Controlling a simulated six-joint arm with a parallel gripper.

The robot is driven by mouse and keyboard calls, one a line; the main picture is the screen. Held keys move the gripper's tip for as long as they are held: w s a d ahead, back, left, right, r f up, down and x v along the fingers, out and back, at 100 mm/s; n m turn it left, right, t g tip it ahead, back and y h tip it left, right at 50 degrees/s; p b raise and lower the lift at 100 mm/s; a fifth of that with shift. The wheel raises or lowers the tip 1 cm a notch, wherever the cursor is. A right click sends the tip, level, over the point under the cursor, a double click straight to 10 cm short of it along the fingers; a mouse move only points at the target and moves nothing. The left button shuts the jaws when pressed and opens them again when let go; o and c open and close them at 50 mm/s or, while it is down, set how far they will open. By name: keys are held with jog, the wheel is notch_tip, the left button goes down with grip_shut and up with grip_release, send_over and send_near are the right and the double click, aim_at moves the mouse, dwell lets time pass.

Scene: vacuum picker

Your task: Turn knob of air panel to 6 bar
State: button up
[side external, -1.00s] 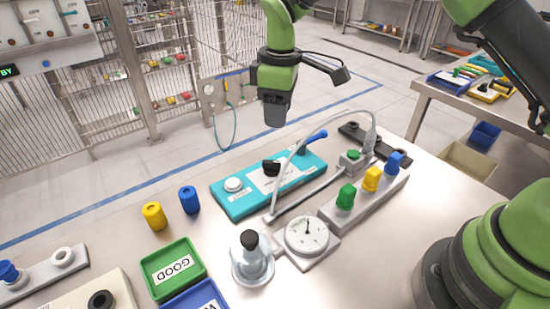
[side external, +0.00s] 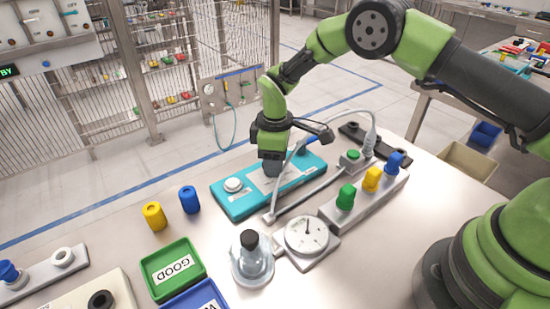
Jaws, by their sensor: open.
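The teal panel (side external: 240,207) lies on the bench in the middle of the side external view. It carries a white round button (side external: 233,185) at its left, a white label, and a blue lever (side external: 308,147) at its right, partly covered by my wrist. My gripper (side external: 272,168) is open and points down over the panel's middle. It covers the spot of the black knob, which is hidden. I cannot tell whether the fingers touch it. A round white gauge (side external: 303,240) stands nearer, with its needle pointing roughly up; its numbers are too small to read.
A clear vessel with a black cap (side external: 250,240) stands beside the gauge. A grey strip (side external: 335,217) holds green, yellow and blue pegs. A pale hose (side external: 376,129) arches behind my gripper. A green GOOD tray (side external: 151,277) and yellow and blue cylinders (side external: 189,199) are at left.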

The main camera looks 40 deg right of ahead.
grip_shut()
jog(key=shift+m, duration=0.3)
jog(key=m, duration=0.4)
jog(key=shift+a, duration=0.15)
jog(key=m, duration=0.4)
jog(key=shift+a+m, duration=0.15)
jog(key=shift+m, duration=0.25)
jog(key=m, duration=0.4)
jog(key=shift+a+m, duration=0.1)
jog(key=shift+m, duration=0.2)
jog(key=shift+a+r+m, duration=0.1)
jog(key=shift+m, duration=1.8)
